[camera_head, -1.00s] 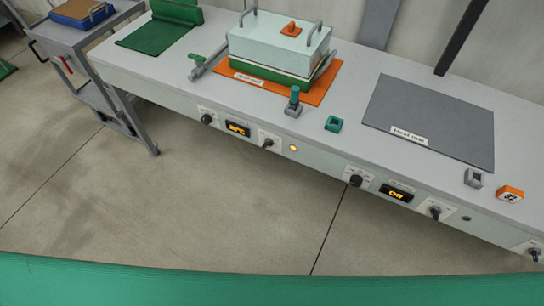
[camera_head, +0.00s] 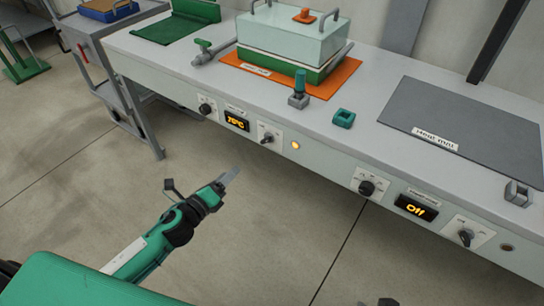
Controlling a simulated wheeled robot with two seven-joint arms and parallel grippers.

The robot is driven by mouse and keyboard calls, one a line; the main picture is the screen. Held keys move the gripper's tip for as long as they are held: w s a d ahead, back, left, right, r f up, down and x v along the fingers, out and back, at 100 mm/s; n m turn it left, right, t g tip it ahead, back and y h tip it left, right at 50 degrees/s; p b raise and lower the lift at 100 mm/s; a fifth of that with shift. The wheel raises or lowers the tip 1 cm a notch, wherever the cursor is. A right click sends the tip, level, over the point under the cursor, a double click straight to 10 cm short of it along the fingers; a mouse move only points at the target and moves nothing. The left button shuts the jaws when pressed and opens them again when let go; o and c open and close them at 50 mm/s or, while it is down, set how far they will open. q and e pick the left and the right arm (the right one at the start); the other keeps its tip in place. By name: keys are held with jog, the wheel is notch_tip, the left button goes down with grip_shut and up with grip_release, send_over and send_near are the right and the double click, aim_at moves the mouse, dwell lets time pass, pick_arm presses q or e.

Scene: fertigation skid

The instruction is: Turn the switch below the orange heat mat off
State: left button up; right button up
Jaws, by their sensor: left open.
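The orange heat mat (camera_head: 341,79) lies on the bench under a pale box with a green base. On the bench front below it are a round dial (camera_head: 207,109), a lit display (camera_head: 236,122) reading about 75°C, a dark switch (camera_head: 267,139) on a white plate, and a glowing amber lamp (camera_head: 295,146). My left gripper (camera_head: 200,180) is open and empty. It shows in front of the bench, lower in the picture than the switch and to its left, apart from it. My right gripper is not recognisable in view.
A grey mat (camera_head: 460,112) lies at right, above another dial (camera_head: 367,188), a display (camera_head: 416,208) reading Off and a switch (camera_head: 466,236). A grey trolley (camera_head: 104,58) stands at left. Floor before the bench is clear. A small dark shape at the bottom edge is unclear.

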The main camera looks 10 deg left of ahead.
pick_arm(q)
notch_tip(320, 180, up, 2)
jog(key=d+m, duration=0.1)
jog(key=d, duration=0.1)
send_near(264, 141)
jog(key=shift+h, duration=0.4)
jog(key=x, duration=0.7)
jog(key=shift+a+f, duration=0.25)
jog(key=shift+a, duration=0.05)
jog(key=shift+w+d, duration=0.25)
jog(key=shift+w, duration=0.4)
pick_arm(e)
jog(key=shift+s+d+r, duration=0.3)
jog(key=shift+d+r, duration=0.05)
jog(key=shift+r, duration=0.2)
jog(key=shift+s+d+r, duration=0.25)
jog(key=shift+d+r, duration=0.1)
jog(key=shift+r, duration=0.2)
pick_arm(q)
jog(key=c, duration=1)
